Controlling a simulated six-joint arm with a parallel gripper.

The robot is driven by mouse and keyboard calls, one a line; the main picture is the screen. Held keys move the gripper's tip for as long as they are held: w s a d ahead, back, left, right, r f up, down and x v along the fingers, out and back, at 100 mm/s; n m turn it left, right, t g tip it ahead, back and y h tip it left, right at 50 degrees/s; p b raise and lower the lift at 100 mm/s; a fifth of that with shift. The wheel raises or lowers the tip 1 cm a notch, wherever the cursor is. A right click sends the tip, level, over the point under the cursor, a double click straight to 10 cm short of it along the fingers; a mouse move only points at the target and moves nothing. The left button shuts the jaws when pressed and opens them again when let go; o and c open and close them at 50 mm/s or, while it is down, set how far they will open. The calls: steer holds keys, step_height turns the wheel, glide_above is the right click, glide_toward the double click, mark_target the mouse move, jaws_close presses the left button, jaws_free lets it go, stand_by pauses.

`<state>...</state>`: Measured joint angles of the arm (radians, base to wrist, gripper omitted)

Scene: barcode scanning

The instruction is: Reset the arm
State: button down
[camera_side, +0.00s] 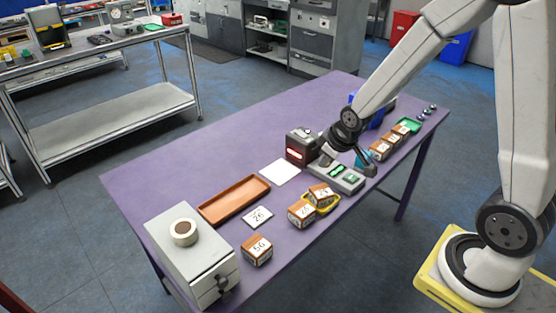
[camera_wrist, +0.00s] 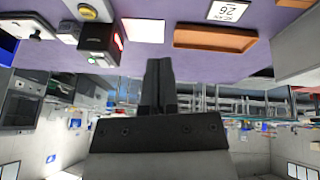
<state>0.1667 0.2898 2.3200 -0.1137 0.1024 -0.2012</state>
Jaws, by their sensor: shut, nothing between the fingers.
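My gripper (camera_side: 368,170) is above the purple table (camera_side: 190,160) at its right part, close to the scale with the green display (camera_side: 338,172). In the wrist view its fingers (camera_wrist: 160,62) are together with nothing between them. The wrist view looks across the room with the table upside down along the top edge. The scanner, a dark box with a red glowing window (camera_side: 297,148), stands left of my gripper; it also shows in the wrist view (camera_wrist: 99,42). I cannot tell from the side view how high the fingertips are above the table.
Numbered boxes (camera_side: 257,249) stand along the table's front edge, one in a yellow holder (camera_side: 332,205). A brown tray (camera_side: 234,200), white sheet (camera_side: 280,172), number card (camera_side: 257,217) and grey cabinet with a tape roll (camera_side: 184,232) are to the left. The table's back left is clear.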

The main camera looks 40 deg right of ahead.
steer(key=s+a+r+m+g+y, duration=0.1)
steer(key=s+a+r+g, duration=0.1)
steer(key=s+a, duration=0.4)
steer(key=shift+s+a+m, duration=0.3)
steer(key=shift+s+a, duration=0.05)
steer(key=shift+s, duration=1.85)
